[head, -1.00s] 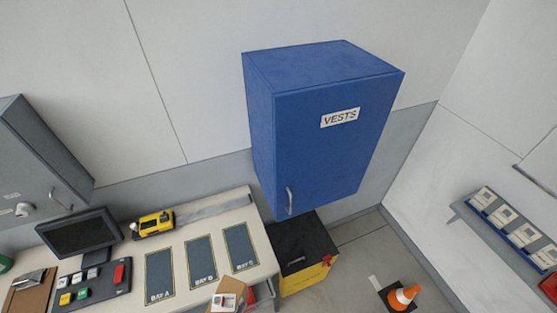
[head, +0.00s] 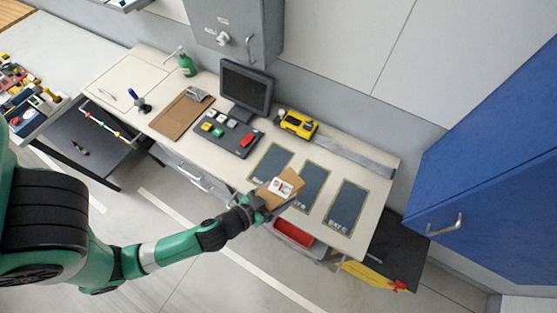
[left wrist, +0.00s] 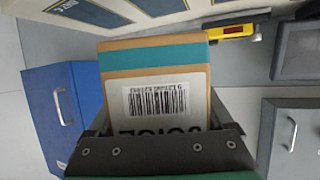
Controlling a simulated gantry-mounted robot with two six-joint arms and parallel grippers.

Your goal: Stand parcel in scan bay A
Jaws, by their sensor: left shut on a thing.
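The parcel (head: 285,186) is a small brown box with a white label, tilted and held up near the front edge of the desk. In the left wrist view the parcel (left wrist: 155,52) shows a teal stripe and a barcode label. My left gripper (head: 260,203) is shut on its lower end; the jaws (left wrist: 155,135) also show in the left wrist view. Scan bay A (head: 271,160) is the left dark pad on the desk, its label mostly covered by the parcel in view. Bay B (head: 314,184) is in the middle. My right gripper is not in view.
Bay C (head: 345,206) is at the right. A yellow device (head: 298,123), monitor (head: 246,88) and button panel (head: 228,133) stand behind and left of the bays. A red bin (head: 293,232) sits below the desk edge. A blue cabinet (head: 490,190) overhangs at right.

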